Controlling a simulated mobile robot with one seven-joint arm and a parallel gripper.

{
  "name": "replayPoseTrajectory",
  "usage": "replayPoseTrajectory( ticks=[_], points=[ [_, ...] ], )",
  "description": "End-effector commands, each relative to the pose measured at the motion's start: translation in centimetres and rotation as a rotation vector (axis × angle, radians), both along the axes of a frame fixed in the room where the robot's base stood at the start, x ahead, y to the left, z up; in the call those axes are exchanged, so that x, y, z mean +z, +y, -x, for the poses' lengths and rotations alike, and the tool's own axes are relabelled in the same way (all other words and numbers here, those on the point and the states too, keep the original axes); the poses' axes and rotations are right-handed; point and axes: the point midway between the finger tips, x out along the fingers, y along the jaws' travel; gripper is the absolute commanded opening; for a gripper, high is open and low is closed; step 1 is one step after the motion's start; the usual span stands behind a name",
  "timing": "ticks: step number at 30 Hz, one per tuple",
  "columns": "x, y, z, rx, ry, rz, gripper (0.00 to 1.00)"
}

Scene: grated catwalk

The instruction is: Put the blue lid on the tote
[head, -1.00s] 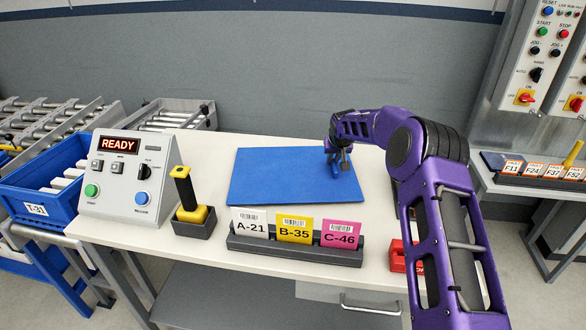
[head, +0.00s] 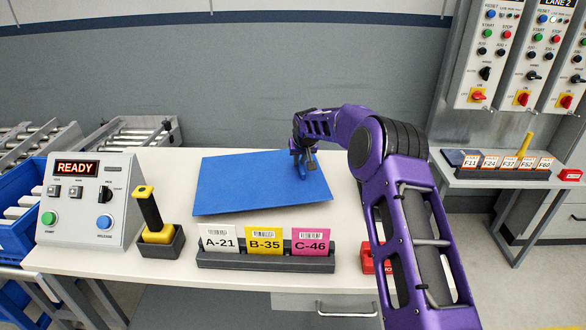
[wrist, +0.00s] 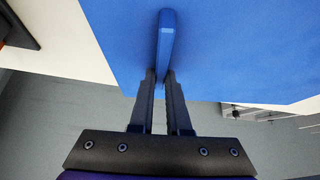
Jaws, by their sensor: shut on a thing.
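The blue lid (head: 250,190) is a flat sheet at the middle of the white worktable; a thin shadow shows along its front edge, and I cannot tell whether it is slightly raised. My gripper (head: 299,163) is at the right part of the lid, pointing down. In the wrist view, my gripper (wrist: 161,78) is shut on the lid's upright blue handle (wrist: 167,35), with the lid (wrist: 235,45) beyond it. A blue tote (head: 22,232) with pale items inside is at the left picture edge, partly cut off and partly behind the control box.
The control box (head: 92,202) reading READY, a yellow-and-black handle in a holder (head: 160,240) and a card rack (head: 262,262) stand on the worktable (head: 120,262). A red item (head: 368,262) is by my arm. Roller conveyors (head: 130,132) are behind left.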

Motion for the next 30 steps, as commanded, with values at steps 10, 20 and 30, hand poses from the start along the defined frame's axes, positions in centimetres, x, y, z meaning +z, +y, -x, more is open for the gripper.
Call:
replayPoseTrajectory(
  ticks=[10,20,30],
  points=[
    [6.9,0.1,-0.1,0.000,-0.006,-0.003,0.00],
    [14.9,0.0,-0.2,-0.001,-0.002,-0.017,0.00],
    [15.7,0.0,-0.1,0.000,0.001,-0.019,0.00]
  ],
)
